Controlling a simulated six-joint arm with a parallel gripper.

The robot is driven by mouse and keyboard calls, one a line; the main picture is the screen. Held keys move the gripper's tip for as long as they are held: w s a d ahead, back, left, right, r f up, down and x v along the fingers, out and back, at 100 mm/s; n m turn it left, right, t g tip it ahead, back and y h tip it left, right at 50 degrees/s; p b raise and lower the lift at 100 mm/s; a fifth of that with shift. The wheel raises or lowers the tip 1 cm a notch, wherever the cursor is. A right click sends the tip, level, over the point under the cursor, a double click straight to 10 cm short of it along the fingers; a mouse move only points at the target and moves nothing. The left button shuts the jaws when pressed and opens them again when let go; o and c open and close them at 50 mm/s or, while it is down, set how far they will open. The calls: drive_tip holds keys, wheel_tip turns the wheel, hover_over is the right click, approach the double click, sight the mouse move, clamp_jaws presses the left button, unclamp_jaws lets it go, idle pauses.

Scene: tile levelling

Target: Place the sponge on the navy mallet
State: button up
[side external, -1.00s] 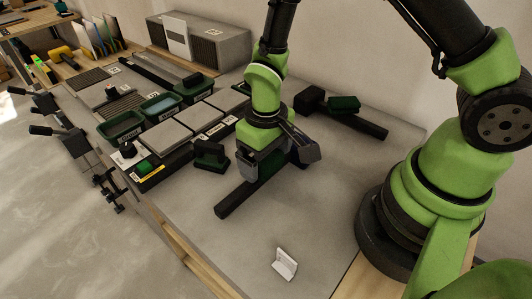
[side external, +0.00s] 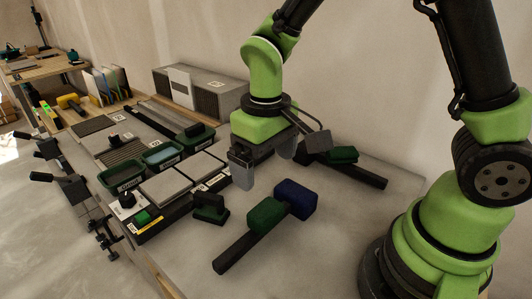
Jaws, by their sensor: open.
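The navy mallet lies on the grey table, its blue head (side external: 297,198) to the right and its dark handle (side external: 238,250) reaching down-left. A dark green block, seemingly the sponge (side external: 265,215), rests against the head and over the upper handle; whether it touches the head itself is unclear. My gripper (side external: 265,166) is above and behind the mallet, open and empty, with its fingers apart and clear of the block.
A black mallet (side external: 370,177) with another green block (side external: 343,155) lies behind, partly hidden by my gripper. A black handled tool (side external: 209,207), grey tiles (side external: 166,188) and small trays (side external: 122,178) are to the left.

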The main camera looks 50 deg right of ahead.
drive_tip(key=s+d+r+m+t+y, duration=0.1)
drive_tip(key=s+d+r+m+t, duration=0.1)
drive_tip(key=s+r, duration=0.4)
drive_tip(key=s+d+r+m+t+y, duration=0.1)
drive_tip(key=s+r+m+t, duration=0.1)
drive_tip(key=s+r+t, duration=0.3)
wheel_tip(320, 180, up, 4)
drive_tip(key=shift+s+d+f, duration=0.1)
drive_tip(key=shift+s+d, duration=0.3)
drive_tip(key=shift+s, duration=0.35)
